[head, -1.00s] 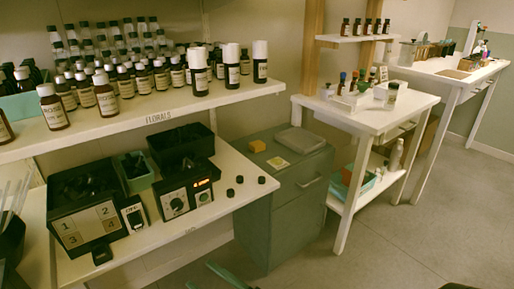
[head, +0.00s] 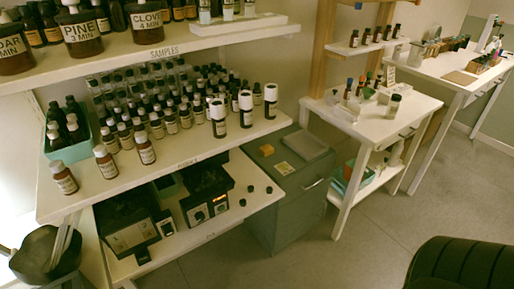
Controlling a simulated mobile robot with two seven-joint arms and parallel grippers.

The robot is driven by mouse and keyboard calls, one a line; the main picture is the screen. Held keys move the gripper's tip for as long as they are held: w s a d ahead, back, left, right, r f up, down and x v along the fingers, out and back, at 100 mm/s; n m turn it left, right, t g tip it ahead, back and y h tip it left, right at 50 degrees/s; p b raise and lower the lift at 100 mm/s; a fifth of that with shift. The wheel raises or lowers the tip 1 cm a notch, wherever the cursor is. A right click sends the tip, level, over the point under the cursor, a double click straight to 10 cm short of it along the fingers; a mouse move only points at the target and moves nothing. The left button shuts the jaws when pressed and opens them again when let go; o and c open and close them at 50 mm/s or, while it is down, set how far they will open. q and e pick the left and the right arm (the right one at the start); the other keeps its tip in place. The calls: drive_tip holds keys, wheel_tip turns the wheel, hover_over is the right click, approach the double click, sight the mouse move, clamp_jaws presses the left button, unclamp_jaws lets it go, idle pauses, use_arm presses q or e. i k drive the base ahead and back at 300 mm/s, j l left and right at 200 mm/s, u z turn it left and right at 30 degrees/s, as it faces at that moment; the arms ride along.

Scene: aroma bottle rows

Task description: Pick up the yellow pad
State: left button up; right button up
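A small pale yellow square pad (head: 284,168) lies flat on top of the grey-green cabinet (head: 290,192), in the middle of the head view. A flat grey item (head: 307,147) lies to the pad's right on the same top. Neither of my grippers is in view.
Left of the cabinet are shelves with many bottles (head: 146,148) above a bench with black boxes (head: 207,195). A white side table (head: 400,120) stands right of the cabinet. A black chair (head: 462,265) is at the lower right. Floor in front is clear.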

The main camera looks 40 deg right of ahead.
sight(265, 150)
drive_tip(key=l+u, duration=0.75)
drive_tip(key=k+l+u, duration=0.1)
drive_tip(key=l, duration=0.35)
drive_tip(key=k+l+u, duration=0.1)
drive_tip(key=l, duration=0.3)
drive_tip(key=k+l+u, duration=0.1)
drive_tip(key=k+l, duration=0.2)
drive_tip(key=k+l+u, duration=0.1)
drive_tip(key=l, duration=0.35)
drive_tip(key=k, duration=0.1)
